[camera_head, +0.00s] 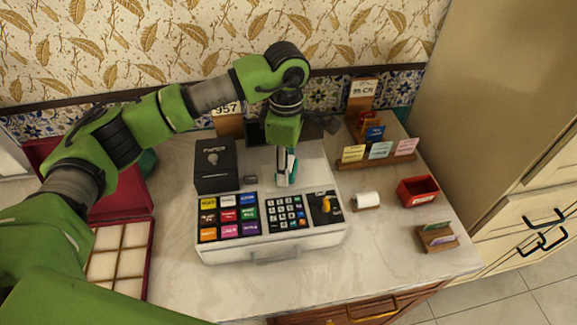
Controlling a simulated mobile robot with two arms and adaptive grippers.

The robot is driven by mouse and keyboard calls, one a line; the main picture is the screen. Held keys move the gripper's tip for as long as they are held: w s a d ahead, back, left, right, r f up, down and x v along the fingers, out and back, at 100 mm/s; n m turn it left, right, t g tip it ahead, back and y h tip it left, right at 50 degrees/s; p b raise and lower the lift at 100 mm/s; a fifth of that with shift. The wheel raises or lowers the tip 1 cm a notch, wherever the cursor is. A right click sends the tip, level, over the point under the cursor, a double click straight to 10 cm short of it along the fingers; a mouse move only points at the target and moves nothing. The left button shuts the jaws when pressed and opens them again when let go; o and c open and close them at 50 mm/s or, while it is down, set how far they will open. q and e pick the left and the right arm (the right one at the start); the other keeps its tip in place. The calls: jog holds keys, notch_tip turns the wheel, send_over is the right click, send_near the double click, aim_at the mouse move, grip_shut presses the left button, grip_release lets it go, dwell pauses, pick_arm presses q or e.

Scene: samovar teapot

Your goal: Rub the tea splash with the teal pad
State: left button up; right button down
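My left arm reaches in from the left, and my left gripper (286,167) points down over the back part of a white cash register (270,245). A small teal and white piece shows at its fingertips. I cannot tell whether that piece is the teal pad or part of the gripper, or whether the fingers are open or shut. I see no tea splash on the visible counter or register; the arm hides some of both. My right gripper is not in view.
A black box (215,165) stands left of the gripper. A red case (148,262) with pale compartments lies at left. Card holders (378,160), a paper roll (366,200) and a red tray (418,191) stand at right. The front right counter (390,255) is clear.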

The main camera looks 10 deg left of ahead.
pick_arm(q)
jog(key=shift+w+r, duration=0.15)
jog(key=shift+r, duration=0.8)
jog(key=shift+d+r+p, duration=0.35)
jog(key=shift+r+p, duration=0.1)
jog(key=shift+r, duration=0.35)
jog(key=shift+r+p, duration=0.3)
jog(key=shift+r, duration=0.45)
jog(key=shift+a+r+p, duration=0.15)
jog(key=shift+r+p, duration=0.25)
jog(key=shift+r, duration=0.7)
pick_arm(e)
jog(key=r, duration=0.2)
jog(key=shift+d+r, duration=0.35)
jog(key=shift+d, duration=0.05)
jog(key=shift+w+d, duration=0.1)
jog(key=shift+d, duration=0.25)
